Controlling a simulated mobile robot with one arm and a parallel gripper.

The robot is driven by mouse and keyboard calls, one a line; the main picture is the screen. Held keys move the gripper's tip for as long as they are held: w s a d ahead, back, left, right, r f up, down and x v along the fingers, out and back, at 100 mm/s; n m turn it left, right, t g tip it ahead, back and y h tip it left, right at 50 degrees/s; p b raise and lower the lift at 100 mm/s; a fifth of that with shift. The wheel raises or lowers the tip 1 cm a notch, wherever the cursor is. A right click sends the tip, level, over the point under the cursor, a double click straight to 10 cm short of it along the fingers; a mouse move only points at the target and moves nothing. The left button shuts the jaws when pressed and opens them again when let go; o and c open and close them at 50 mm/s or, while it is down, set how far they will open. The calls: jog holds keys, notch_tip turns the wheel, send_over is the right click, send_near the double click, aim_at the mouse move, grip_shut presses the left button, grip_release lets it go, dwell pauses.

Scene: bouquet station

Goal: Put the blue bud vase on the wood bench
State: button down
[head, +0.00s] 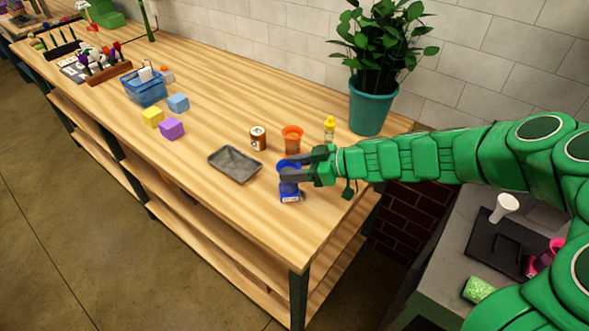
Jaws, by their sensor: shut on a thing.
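The blue bud vase (288,186) is at the near right end of the wood bench (215,95). My gripper (287,173) reaches in from the right and is shut on the vase, its dark fingers crossing the upper part. The vase looks upright, with its blue rim above the fingers. A small blue piece with a pale label (290,198) shows right under it; I cannot tell whether it is part of the vase or a separate thing. I cannot tell whether the vase touches the bench top.
A grey tray (235,165) lies left of the vase. A brown jar (258,138), an orange cup (292,138) and a yellow-capped bottle (330,128) stand behind. A potted plant (371,107) is at the back right. Coloured blocks (171,128) and a blue basket (145,92) are farther left.

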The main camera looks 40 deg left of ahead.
jog(key=shift+f, duration=0.25)
jog(key=shift+f, duration=0.15)
jog(key=c, duration=0.5)
grip_release()
jog(key=shift+c, duration=0.2)
jog(key=v, duration=1.2)
